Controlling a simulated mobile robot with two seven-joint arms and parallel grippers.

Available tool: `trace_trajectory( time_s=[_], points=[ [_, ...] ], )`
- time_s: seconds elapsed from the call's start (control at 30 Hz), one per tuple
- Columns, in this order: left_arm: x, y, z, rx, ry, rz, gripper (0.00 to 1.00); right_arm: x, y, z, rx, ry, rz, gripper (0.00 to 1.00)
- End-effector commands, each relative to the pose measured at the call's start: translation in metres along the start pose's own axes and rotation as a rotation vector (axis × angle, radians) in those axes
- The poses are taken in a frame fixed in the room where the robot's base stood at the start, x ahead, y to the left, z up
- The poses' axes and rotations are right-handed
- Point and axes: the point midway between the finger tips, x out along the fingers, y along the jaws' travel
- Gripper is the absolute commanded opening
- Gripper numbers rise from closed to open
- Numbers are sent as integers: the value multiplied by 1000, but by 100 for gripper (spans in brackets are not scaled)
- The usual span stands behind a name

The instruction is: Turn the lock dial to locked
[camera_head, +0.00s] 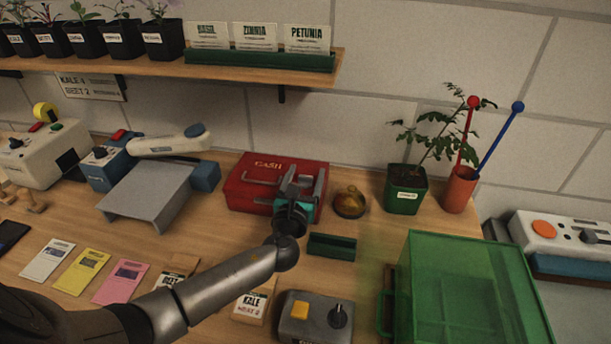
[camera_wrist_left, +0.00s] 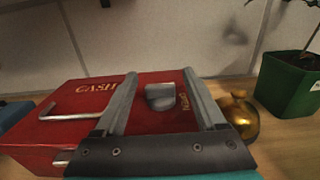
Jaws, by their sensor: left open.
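The red cash box (camera_head: 253,181) lies on the wooden bench at the wall, with CASH lettering and a metal handle on top. In the left wrist view the lid of the cash box (camera_wrist_left: 95,108) carries a grey lock dial (camera_wrist_left: 160,97), with small yellow lettering to its right that I cannot read with certainty. My left gripper (camera_head: 302,174) is over the right part of the box. Its fingers are open, one on each side of the dial in the left wrist view, with a gap on both sides. In the head view the gripper hides the dial. My right gripper is not in view.
A brass bell-like object (camera_head: 350,203) stands close right of the box. A green tray (camera_head: 332,246) lies in front, and a green transparent case (camera_head: 470,290) is at the right. A potted plant (camera_head: 405,200) and red cup (camera_head: 459,190) stand behind. A shelf (camera_head: 300,68) overhangs the back.

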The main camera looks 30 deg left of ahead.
Motion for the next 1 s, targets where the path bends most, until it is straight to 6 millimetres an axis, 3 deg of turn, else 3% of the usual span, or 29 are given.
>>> trace_trajectory(
  time_s=[0.07,0.67,1.0],
  points=[
    [0,0,0,0,0,0,69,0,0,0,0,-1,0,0],
    [0,0,0,0,0,0,2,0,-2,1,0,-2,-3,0],
    [0,0,0,0,0,14,0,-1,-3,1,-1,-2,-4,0]
  ],
)
